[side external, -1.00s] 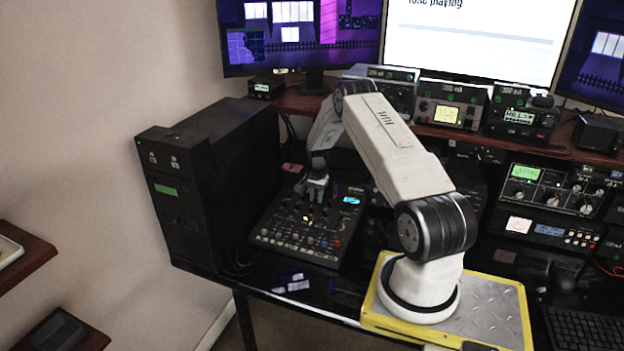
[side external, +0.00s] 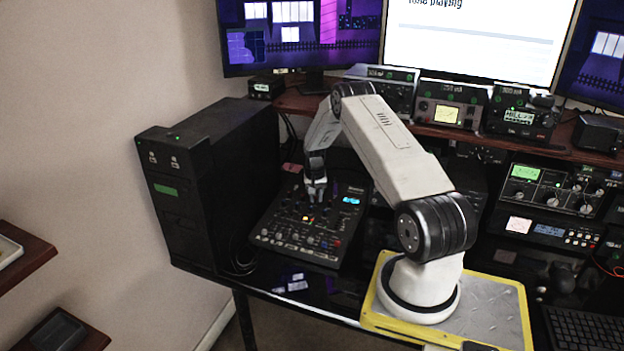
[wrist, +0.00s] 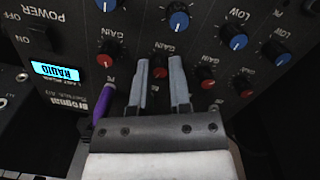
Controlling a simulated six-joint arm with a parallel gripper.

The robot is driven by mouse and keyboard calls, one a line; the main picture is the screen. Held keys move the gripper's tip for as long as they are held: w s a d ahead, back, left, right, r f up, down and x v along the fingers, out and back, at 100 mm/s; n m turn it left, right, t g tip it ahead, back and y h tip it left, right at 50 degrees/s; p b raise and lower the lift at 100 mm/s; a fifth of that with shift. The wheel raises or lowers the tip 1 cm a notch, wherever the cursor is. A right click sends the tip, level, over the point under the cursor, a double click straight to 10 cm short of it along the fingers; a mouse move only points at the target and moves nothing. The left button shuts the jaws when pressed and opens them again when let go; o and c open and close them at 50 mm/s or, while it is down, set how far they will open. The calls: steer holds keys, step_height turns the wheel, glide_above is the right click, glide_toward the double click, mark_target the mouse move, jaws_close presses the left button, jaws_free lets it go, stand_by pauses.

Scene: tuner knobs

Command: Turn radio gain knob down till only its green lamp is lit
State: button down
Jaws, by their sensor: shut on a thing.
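The black mixer (side external: 300,250) lies on the desk in the side view, with rows of small knobs and a blue-lit display (side external: 351,200). In the wrist view the display reads RADIO (wrist: 68,75) and appears upside down. A red knob (wrist: 160,72) beside a GAIN label sits between the fingers of my gripper (wrist: 159,80), which is shut on it. My gripper (side external: 316,190) also shows over the mixer's upper middle in the side view. An orange light (side external: 311,217) glows below it, but I cannot tell which lamp it is. No lit lamp shows clearly in the wrist view.
Other red knobs stand close on either side, left (wrist: 104,60) and right (wrist: 207,84), with blue knobs (wrist: 178,20) beyond. A purple pen-like object (wrist: 103,103) lies left of my fingers. A black computer tower (side external: 205,180) stands left of the mixer.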

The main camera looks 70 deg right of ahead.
steer(key=shift+n, duration=1.7)
steer(key=c, duration=0.6)
jaws_free()
steer(key=shift+o, duration=0.2)
steer(key=shift+r, duration=0.15)
steer(key=shift+w+a+r, duration=0.1)
steer(key=shift+w+r, duration=0.05)
steer(key=shift+r, duration=1.75)
steer(key=shift+w+r, duration=0.1)
steer(key=shift+r, duration=1.75)
